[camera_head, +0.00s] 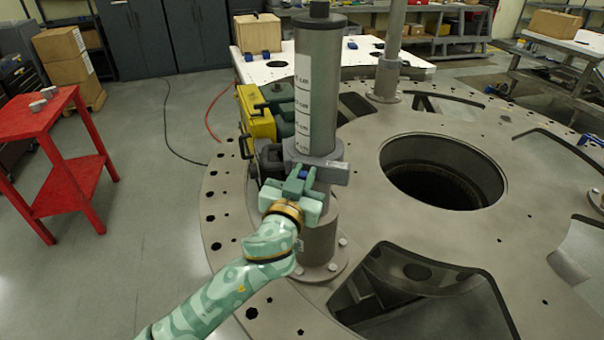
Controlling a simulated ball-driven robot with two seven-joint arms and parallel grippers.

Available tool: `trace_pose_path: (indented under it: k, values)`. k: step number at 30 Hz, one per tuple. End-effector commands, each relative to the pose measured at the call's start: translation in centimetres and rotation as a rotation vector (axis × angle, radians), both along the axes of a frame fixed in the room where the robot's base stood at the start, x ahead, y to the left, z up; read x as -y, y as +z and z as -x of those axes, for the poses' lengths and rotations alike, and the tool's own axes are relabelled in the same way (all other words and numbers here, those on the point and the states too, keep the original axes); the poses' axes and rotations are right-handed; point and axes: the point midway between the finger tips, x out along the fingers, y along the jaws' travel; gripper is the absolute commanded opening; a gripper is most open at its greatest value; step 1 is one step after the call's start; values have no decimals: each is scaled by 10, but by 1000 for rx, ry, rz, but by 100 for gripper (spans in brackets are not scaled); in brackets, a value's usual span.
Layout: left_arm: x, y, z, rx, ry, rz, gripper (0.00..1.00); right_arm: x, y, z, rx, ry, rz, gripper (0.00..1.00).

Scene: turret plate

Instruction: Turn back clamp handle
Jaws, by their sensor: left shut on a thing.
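A grey clamp (326,168) sits around the upright grey column (318,85) on the turret plate (225,223). The column has a white scale label along its side. My left gripper (303,181) is at the front of the clamp, shut on a part of it that I take to be the clamp handle. The fingers hide most of the handle, so its angle cannot be made out. A small blue part shows between the fingers. My right gripper is not in the view.
Yellow and dark boxes (256,112) stand close behind the column on the left. A wide round hole (443,172) and cut-outs open the plate to the right. A red table (60,190) stands at far left, with clear floor between.

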Motion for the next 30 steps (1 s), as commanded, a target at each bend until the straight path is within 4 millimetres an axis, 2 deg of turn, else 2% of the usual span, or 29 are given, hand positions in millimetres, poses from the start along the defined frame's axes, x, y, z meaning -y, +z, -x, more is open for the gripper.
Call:
trace_pose_path:
  k: [30]
  values:
    - [17,-10,5,258,0,-903,0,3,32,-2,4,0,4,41]
